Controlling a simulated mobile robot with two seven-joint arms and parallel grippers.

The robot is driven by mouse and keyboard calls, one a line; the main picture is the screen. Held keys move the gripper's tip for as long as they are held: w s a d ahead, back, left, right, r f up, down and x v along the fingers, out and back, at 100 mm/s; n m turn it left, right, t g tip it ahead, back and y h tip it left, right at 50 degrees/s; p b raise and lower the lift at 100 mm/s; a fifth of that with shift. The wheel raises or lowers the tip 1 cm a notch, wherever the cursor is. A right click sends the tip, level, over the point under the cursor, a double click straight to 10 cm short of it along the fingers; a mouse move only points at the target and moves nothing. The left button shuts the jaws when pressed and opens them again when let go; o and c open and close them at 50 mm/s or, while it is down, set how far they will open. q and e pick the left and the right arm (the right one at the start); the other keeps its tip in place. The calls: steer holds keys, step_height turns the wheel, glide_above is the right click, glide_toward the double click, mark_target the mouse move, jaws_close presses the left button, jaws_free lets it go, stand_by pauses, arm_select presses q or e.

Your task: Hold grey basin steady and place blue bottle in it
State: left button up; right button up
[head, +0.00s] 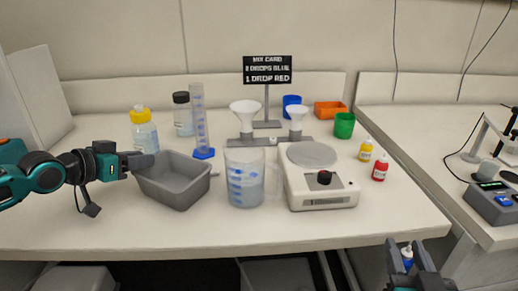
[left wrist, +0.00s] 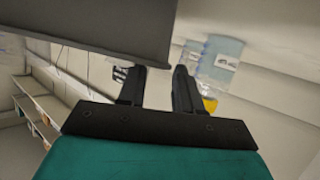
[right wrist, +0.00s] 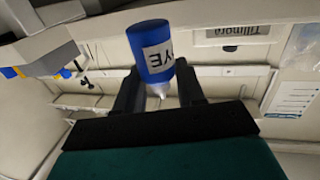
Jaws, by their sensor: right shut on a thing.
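The grey basin (head: 175,188) stands on the table, left of centre. My left gripper (head: 143,161) is at its left rim with its fingers apart. In the left wrist view the left fingers (left wrist: 160,88) show a gap, and the basin (left wrist: 90,30) fills the upper left; whether they touch it is unclear. The blue bottle (right wrist: 152,52), with a white label and pale tip, is shut between the fingers of my right gripper (right wrist: 160,88). In the head view the blue bottle (head: 407,257) and right gripper (head: 412,266) are low, in front of the table's right front edge.
A beaker (head: 245,178) and a white scale (head: 318,180) stand right of the basin. A yellow-capped bottle (head: 144,131) and a cylinder (head: 200,120) stand behind it. Yellow (head: 366,150) and red (head: 380,167) dropper bottles stand at the table's right. The front strip of the table is clear.

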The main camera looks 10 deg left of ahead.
arm_select(q)
steer(key=shift+x, duration=1.6)
steer(key=shift+c, duration=0.3)
steer(key=shift+s, duration=0.1)
jaws_close()
